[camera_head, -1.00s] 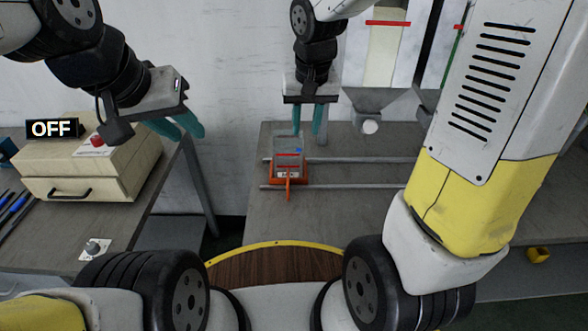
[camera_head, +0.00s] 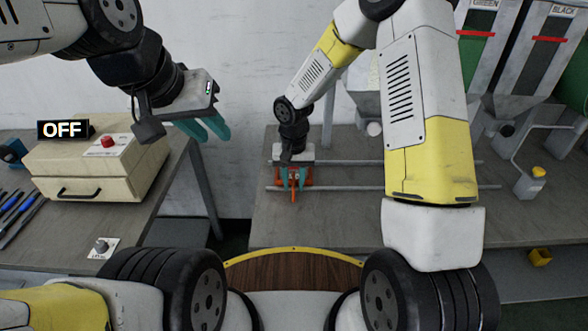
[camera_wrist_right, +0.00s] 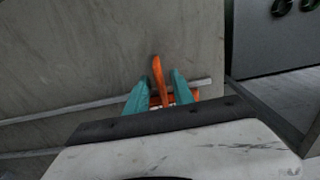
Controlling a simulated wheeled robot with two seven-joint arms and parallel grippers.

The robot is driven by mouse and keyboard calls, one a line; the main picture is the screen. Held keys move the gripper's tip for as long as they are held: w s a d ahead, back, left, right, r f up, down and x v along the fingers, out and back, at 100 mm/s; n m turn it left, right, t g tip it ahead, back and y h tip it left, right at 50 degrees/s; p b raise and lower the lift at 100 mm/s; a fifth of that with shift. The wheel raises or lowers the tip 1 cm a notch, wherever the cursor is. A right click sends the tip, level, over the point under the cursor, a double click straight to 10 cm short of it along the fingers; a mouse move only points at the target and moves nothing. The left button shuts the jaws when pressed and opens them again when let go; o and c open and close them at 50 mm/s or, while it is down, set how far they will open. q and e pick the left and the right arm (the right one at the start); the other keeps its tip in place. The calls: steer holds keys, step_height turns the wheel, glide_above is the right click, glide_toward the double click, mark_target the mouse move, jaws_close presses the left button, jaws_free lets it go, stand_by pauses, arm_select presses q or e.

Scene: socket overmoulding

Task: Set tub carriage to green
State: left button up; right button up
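The orange tub carriage (camera_head: 276,180) sits on two rails (camera_head: 348,187) at their left part. Its upright handle (camera_wrist_right: 157,76) shows in the right wrist view. My right gripper (camera_head: 294,187) is down at the carriage, its teal fingers on either side of the handle with gaps visible, so it looks open. The tub on the carriage is hidden behind the gripper. The green hopper (camera_head: 473,62), labelled GREEN, stands at the back, right of my right arm. My left gripper (camera_head: 214,134) is open and empty above the left table's right edge.
The black hopper (camera_head: 541,65) stands right of the green one. A yellow-topped lever post (camera_head: 532,182) stands on the right table. My right arm covers part of the rails. A cream box (camera_head: 95,165) with a red button and OFF sign stands left.

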steer(key=shift+f, duration=0.95)
jaws_close()
stand_by(0.7)
